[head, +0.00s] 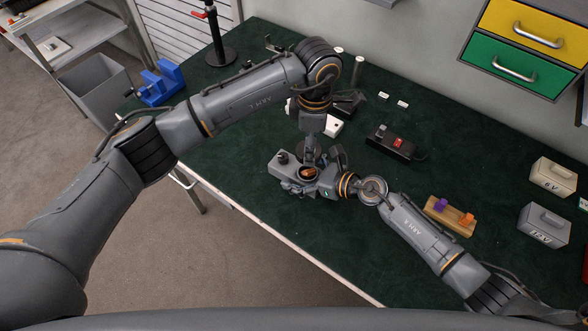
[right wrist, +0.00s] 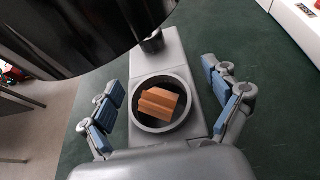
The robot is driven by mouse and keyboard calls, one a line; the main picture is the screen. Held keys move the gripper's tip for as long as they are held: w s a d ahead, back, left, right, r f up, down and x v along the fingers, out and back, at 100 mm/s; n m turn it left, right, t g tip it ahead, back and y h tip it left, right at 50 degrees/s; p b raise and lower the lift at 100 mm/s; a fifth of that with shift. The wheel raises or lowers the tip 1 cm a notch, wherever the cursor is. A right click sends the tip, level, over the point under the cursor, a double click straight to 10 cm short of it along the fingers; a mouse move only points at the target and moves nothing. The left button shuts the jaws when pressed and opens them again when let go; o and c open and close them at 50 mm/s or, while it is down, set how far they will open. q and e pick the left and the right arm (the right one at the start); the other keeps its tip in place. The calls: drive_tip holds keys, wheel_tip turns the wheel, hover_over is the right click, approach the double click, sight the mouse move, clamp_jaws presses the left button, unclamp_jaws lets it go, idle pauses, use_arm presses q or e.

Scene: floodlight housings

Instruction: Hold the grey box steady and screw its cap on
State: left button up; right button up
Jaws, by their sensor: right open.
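The grey box (head: 279,174) stands on the green table near its front edge. Its round opening, with an orange-brown block (right wrist: 160,103) inside, faces up in the right wrist view. My right gripper (right wrist: 164,80) is open, its blue-padded fingers apart on either side of the box (right wrist: 172,60). My left gripper (head: 309,150) points down just above and behind the box; its fingers are mostly hidden. A large dark round shape (right wrist: 85,30) hangs over the box at the top of the right wrist view; I cannot tell whether it is the cap or part of my left gripper.
A black switch box (head: 391,145) lies behind right. A blue vise (head: 160,85) is at the far left.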

drive_tip(key=c, duration=1.8)
use_arm(q)
drive_tip(key=shift+f, duration=2.5)
drive_tip(key=shift+f, duration=0.1)
drive_tip(key=shift+f, duration=0.8)
drive_tip(key=shift+f, duration=0.25)
